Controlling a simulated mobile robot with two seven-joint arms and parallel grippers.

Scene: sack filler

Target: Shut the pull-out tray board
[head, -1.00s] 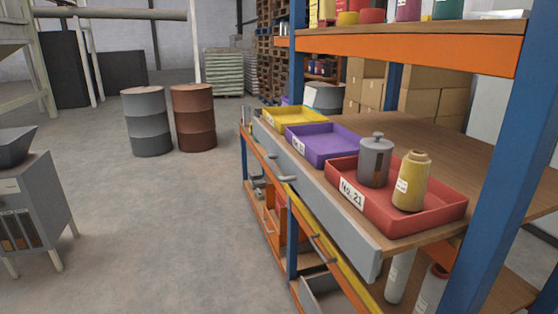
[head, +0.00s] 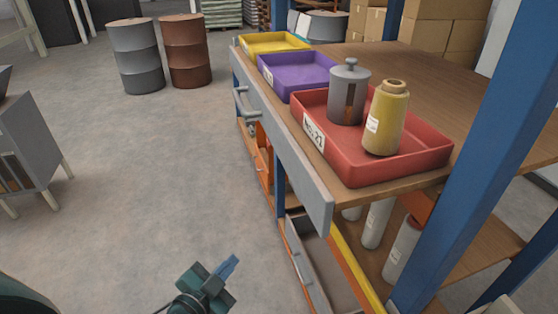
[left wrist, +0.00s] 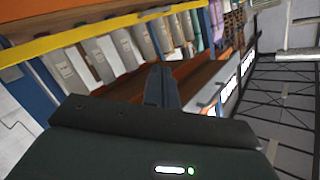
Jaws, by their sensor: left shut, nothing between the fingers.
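The pull-out tray board (head: 303,183) has a grey front panel with a bar handle (head: 247,106), and stands out from the blue-posted rack. On it are a yellow tray (head: 270,50), a purple tray (head: 296,70) and a red tray (head: 400,172) labelled No. 21. A grey lidded canister (head: 346,95) and a yellow bottle (head: 386,118) stand in the red tray. My left gripper (head: 230,266) is low in front of the rack, apart from the board and empty. Its shut fingers also show in the left wrist view (left wrist: 161,87). My right gripper is out of view.
A blue post (head: 480,150) rises at the right. A grey cabinet (head: 30,150) stands left. The floor between is clear.

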